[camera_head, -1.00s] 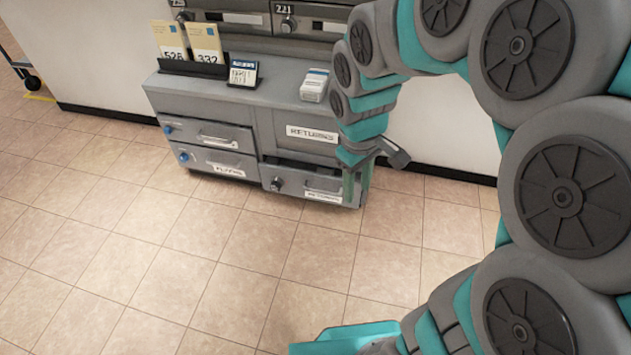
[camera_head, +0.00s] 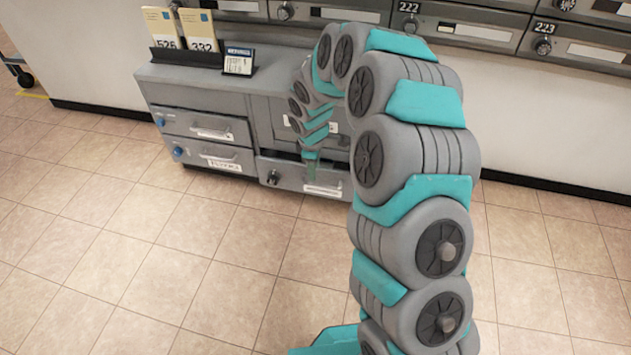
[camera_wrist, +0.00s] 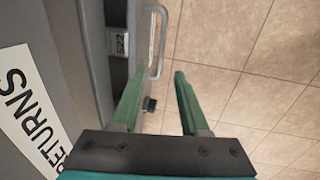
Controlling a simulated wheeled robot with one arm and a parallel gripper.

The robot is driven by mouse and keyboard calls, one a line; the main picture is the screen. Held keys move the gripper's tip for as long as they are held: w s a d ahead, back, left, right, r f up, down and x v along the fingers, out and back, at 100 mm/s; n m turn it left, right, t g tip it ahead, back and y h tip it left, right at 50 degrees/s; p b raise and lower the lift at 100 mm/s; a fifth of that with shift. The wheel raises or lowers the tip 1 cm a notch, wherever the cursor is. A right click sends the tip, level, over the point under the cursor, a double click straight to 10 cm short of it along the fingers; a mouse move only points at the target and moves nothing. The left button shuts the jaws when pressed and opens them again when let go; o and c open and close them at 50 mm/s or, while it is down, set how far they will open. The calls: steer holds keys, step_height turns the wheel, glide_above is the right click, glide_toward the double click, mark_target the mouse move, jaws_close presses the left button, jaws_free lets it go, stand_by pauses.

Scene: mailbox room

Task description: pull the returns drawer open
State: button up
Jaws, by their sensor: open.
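The returns drawer (camera_head: 288,173) is the grey lower right drawer of the cabinet, with a dark gap above its front and a black knob (camera_head: 271,178). My gripper (camera_wrist: 157,77) is open and empty at the drawer front, fingers pointing toward the handle. The left finger is close to the drawer face and the right finger is over the floor. Contact with the handle cannot be made out. In the head view my arm hides part of the drawer front.
A white RETURNS sign (camera_wrist: 28,115) is on the panel above the drawer. Two closed drawers with blue knobs, the upper (camera_head: 200,126) and the FLYERS one (camera_head: 215,157), are to the left. Card holders (camera_head: 190,55) stand on the cabinet top. The tiled floor in front is clear.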

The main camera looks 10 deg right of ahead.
mark_target(315, 185)
steer(key=f, duration=0.2)
steer(key=w+f, duration=0.1)
steer(key=f, duration=0.1)
steer(key=f+b, duration=0.1)
steer(key=f, duration=0.2)
steer(key=shift+w+d+f, duration=0.1)
steer(key=shift+w+d, duration=0.05)
steer(key=shift+d, duration=0.05)
jaws_close()
stand_by(1.2)
